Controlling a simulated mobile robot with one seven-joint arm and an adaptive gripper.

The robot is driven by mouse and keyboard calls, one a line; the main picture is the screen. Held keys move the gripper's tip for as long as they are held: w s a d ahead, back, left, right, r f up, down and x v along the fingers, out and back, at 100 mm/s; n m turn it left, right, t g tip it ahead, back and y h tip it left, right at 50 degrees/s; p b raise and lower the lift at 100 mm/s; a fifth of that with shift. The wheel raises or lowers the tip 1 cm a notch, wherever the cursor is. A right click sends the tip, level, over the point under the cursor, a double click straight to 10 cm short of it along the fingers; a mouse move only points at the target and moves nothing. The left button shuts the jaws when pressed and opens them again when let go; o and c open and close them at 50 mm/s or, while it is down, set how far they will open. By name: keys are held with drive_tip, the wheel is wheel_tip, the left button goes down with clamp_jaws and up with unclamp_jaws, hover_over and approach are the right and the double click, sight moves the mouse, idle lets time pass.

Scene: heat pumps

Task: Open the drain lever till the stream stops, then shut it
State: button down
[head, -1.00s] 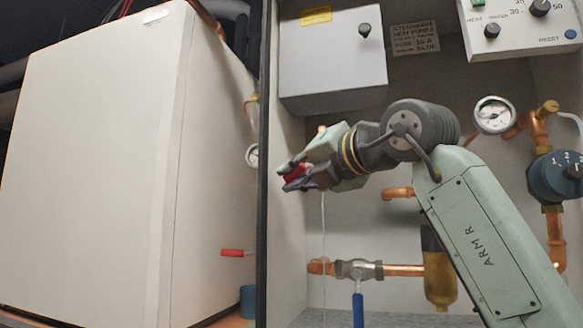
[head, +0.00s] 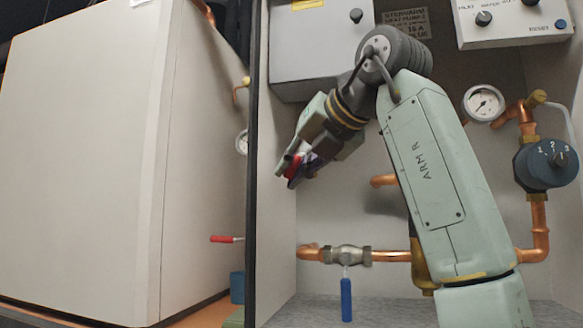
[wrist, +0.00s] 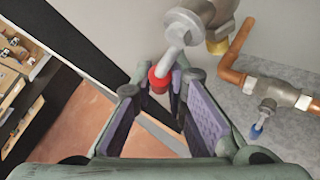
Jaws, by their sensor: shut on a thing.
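The drain lever (wrist: 158,82), a pale grey rod with a red grip, hangs from a metal valve body (wrist: 208,15) in the wrist view. My gripper (wrist: 159,84) is shut on its red end, with the grip between the purple finger pads. In the head view my gripper (head: 292,170) is at the left of the open cabinet, tilted downward, and a little of the red grip (head: 293,166) shows between its fingers. The valve body is hidden behind my gripper there. No stream shows below my gripper now.
A blue-handled valve (head: 346,255) sits on the copper pipe below my gripper. Another red-ended handle (head: 222,239) projects beside the large white unit (head: 75,160). A gauge (head: 484,103) and a blue dial (head: 546,162) are at the right. The cabinet floor (head: 380,308) looks clear.

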drive_tip(key=c, duration=1.6)
unclamp_jaws()
drive_tip(key=shift+s+d+r, duration=0.1)
drive_tip(key=shift+s+r, duration=0.2)
drive_tip(key=shift+s, duration=0.15)
drive_tip(key=shift+s+d+r, duration=0.3)
drive_tip(key=shift+s+d, duration=0.05)
drive_tip(key=shift+s, duration=0.15)
drive_tip(key=s+d, duration=0.2)
drive_tip(key=s, duration=0.1)
drive_tip(key=s+d, duration=0.2)
drive_tip(key=s, duration=0.2)
drive_tip(key=s+d, duration=0.3)
drive_tip(key=shift+s, duration=0.35)
